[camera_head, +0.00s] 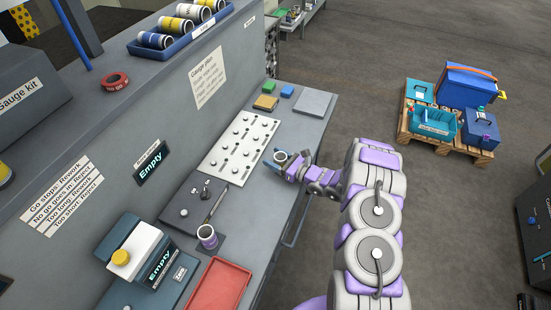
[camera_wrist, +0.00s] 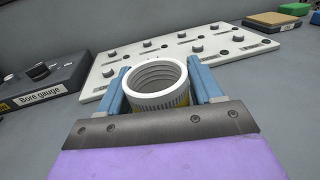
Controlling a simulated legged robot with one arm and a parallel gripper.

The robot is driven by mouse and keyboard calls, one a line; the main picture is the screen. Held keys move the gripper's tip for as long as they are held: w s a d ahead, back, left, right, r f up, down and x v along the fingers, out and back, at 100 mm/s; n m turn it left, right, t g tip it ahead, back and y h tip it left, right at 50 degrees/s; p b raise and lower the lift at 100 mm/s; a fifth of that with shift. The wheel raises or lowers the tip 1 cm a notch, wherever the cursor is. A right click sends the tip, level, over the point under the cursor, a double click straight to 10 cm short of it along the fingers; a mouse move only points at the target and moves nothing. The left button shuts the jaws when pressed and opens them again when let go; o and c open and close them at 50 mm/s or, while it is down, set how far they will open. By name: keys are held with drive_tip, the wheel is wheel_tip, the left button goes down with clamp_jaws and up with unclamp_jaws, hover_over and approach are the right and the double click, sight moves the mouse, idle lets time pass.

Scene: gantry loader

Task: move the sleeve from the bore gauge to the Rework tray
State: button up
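The sleeve (camera_wrist: 157,98) is a short hollow cylinder with a white rim, ridged bore and a hint of yellow low on its side. It stands about upright between the blue fingers of my gripper (camera_wrist: 158,88), which touch it on both sides. In the head view my gripper (camera_head: 283,160) holds the sleeve over the bench, right of the white peg board. The bore gauge (camera_wrist: 38,83) is a dark labelled box, left of the sleeve; it also shows in the head view (camera_head: 178,211). A red tray (camera_head: 219,288) lies at the near end; I see no readable Rework label.
The white peg board (camera_head: 238,148) lies beside the bore gauge. Small coloured blocks (camera_head: 266,102) lie at the far end. A blue rack (camera_head: 180,36) holds several sleeves on the upper ledge.

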drive_tip(key=shift+o, duration=1.4)
